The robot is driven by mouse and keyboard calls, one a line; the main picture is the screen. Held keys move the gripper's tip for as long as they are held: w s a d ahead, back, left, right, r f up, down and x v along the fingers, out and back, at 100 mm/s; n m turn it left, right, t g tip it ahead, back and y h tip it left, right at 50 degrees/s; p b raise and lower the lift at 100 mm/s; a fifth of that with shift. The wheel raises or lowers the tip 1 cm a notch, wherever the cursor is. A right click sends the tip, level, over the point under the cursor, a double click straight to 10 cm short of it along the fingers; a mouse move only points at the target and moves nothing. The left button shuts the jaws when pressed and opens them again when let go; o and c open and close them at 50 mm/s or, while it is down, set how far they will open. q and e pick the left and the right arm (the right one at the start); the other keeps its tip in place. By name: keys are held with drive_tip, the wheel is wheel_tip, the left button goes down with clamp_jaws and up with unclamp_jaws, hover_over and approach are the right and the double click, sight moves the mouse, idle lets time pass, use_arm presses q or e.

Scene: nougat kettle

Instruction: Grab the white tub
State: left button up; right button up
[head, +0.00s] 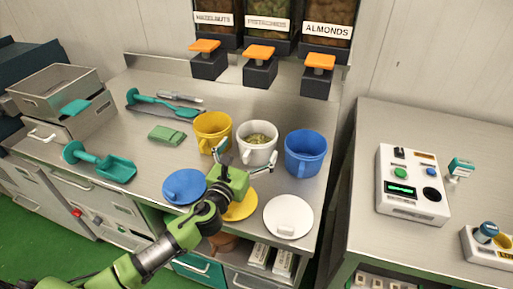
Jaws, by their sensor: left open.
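The white tub (257,148) stands upright on the steel counter, between a yellow tub (212,133) and a blue tub (305,154). It holds a greenish, grainy filling. My left gripper (246,158) is open at the near side of the white tub. One finger is near the gap by the yellow tub, the other at the white tub's lower right; contact cannot be told. The gripper looks empty. My right gripper is not in view.
Blue (185,187), yellow (241,206) and white (288,217) lids lie in front. Dispensers with orange levers (258,52) hang behind. A teal scoop (101,163), green cloth (167,135) and metal bins (58,90) are left. A control box (412,184) stands on the right counter.

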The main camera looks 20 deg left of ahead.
use_arm(q)
drive_tip(key=shift+w+d+r, duration=0.1)
drive_tip(key=shift+w+r, duration=0.05)
drive_tip(key=shift+w, duration=1.1)
drive_tip(key=w, duration=0.3)
drive_tip(key=shift+d+p, duration=0.1)
drive_tip(key=shift+p, duration=0.2)
drive_tip(key=shift+w, duration=0.1)
drive_tip(key=c, duration=1.4)
drive_tip(key=shift+c, duration=0.2)
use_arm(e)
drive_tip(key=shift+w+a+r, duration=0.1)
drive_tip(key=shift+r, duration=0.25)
